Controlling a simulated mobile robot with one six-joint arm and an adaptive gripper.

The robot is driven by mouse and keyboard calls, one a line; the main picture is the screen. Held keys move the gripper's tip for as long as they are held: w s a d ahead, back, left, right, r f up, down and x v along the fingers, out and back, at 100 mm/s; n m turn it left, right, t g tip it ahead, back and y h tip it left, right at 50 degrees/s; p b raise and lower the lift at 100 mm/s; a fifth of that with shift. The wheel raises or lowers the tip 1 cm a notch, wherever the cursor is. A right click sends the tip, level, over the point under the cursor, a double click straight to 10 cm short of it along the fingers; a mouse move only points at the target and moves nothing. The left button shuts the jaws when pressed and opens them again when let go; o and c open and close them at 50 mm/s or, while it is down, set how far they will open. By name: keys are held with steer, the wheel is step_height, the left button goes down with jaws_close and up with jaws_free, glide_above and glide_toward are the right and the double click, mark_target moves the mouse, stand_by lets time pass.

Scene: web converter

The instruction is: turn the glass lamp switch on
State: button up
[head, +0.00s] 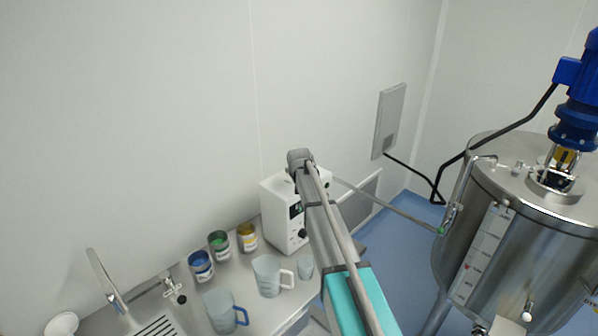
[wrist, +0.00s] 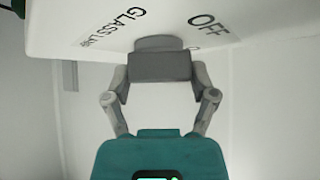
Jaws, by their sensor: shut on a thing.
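In the wrist view, a white panel (wrist: 85,30) carries the printed words OFF and GLASS LA..., the rest being covered. A round grey switch knob (wrist: 160,43) stands on it between the labels. My gripper (wrist: 160,67) is shut on this knob, its fingers brought together at it. The knob's pointer and exact turn cannot be seen. In the head view, my arm crosses the front of a white control box (head: 277,219) with a dark screen. The arm hides part of the box, and my fingertips cannot be made out there.
A steel counter (head: 262,312) holds several coloured cans and measuring jugs (head: 268,275) left of my arm. A tap (head: 105,280) stands at the far left. A large steel tank (head: 540,245) with a blue motor is on the right. Blue floor shows between.

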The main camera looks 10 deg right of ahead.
steer(key=m+h, duration=0.2)
steer(key=m, duration=0.1)
steer(key=m+g+h, duration=0.1)
steer(key=m+h, duration=0.1)
steer(key=shift+w+m, duration=0.2)
steer(key=shift+m, duration=0.2)
steer(key=shift+m+g+h, duration=1.3)
steer(key=shift+m+g, duration=0.1)
steer(key=shift+m, duration=0.7)
steer(key=shift+s, duration=0.1)
steer(key=o, duration=1)
steer(key=shift+o, duration=0.2)
